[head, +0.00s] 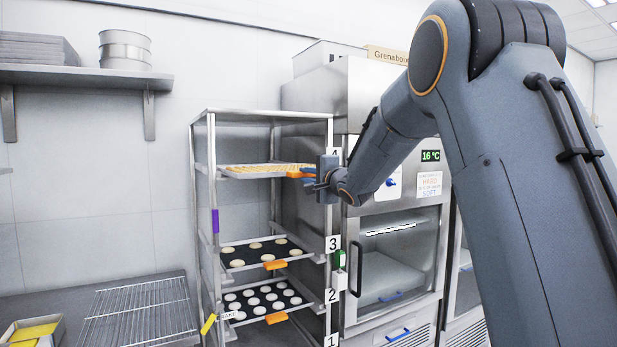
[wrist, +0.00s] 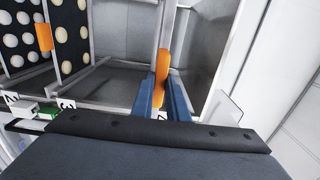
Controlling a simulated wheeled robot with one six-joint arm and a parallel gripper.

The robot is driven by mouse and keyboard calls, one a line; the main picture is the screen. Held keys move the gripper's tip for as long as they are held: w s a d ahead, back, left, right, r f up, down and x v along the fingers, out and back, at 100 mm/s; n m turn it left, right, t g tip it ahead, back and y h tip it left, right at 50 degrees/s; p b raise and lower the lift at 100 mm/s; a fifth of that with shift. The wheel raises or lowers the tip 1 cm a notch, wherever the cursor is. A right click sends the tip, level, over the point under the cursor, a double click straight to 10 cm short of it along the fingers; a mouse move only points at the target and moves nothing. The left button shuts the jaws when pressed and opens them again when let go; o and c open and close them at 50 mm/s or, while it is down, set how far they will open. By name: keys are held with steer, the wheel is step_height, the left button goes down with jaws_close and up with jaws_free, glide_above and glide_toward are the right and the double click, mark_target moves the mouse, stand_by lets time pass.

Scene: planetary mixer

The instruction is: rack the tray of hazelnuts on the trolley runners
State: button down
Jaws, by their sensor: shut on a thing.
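The tray of hazelnuts (head: 262,171) is a shallow metal tray covered with small tan pieces, inside the upper part of the trolley (head: 212,190) near the label 4. It looks about level; I cannot tell whether its edges rest on the runners. Its orange handle (head: 300,174) faces outward at the front right. My gripper (head: 309,173) is shut on this handle. In the wrist view, the blue fingers (wrist: 163,98) pinch the orange handle (wrist: 162,68), and the tray shows nearly edge-on beyond it.
Below are a tray with a few pale rounds (head: 262,251) by label 3 and a fuller tray (head: 262,302) by label 2, both with orange handles. A cabinet (head: 390,245) reading 16 °C stands close right. A wire rack (head: 140,311) lies left; a shelf (head: 85,75) hangs above.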

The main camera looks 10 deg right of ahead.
steer(key=shift+x, duration=1.6)
steer(key=shift+r, duration=0.1)
steer(key=shift+x, duration=2.25)
steer(key=shift+x, duration=2.25)
steer(key=shift+f+x, duration=0.2)
steer(key=shift+x, duration=0.95)
steer(key=shift+f+x, duration=0.15)
steer(key=shift+x, duration=0.95)
